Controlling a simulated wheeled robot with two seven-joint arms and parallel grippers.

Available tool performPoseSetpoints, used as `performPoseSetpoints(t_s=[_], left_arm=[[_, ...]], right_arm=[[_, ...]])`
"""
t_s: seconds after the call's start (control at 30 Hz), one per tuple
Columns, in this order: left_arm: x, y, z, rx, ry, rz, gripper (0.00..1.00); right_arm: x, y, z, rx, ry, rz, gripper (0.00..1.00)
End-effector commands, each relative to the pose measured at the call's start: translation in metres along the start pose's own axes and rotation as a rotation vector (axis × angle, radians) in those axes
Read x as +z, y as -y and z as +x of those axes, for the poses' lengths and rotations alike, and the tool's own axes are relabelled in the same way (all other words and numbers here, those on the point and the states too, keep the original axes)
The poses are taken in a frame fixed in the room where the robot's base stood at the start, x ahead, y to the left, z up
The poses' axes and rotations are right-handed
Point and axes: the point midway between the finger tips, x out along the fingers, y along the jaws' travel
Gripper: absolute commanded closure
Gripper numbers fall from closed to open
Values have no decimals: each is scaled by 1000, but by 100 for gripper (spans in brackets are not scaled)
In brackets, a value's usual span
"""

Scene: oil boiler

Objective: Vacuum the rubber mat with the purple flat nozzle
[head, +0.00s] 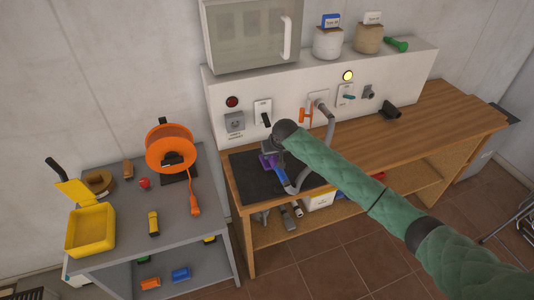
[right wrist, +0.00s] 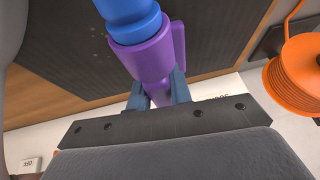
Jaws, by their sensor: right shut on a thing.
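The black rubber mat (head: 246,184) lies on the left end of the wooden workbench. It also shows in the right wrist view (right wrist: 218,38), with a few small light specks on it. My right gripper (head: 268,151) is above the mat, shut on the purple flat nozzle (right wrist: 152,60). In the head view the nozzle (head: 267,161) is partly hidden by the gripper. A blue hose end (right wrist: 132,22) is joined to the nozzle, and a grey hose (head: 302,182) runs from it to the wall panel. Whether the nozzle touches the mat cannot be told. My left gripper is out of view.
Left of the workbench (head: 420,120) stands a grey cart (head: 190,240) with an orange cable reel (head: 170,147), a yellow bin (head: 90,232) and a flashlight (head: 153,224). The white panel (head: 290,95) with switches rises behind the mat. The bench's right part is mostly clear.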

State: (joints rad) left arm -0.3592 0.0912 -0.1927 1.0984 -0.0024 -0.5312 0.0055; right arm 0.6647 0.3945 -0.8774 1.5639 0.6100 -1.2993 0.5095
Motion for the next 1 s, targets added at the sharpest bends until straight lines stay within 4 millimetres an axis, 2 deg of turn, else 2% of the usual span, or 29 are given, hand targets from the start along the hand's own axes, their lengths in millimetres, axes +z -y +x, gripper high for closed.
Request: performPoseSetpoints(t_s=[1.0], left_arm=[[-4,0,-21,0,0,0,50]], right_arm=[[22,-56,-12,5,7,2,100]])
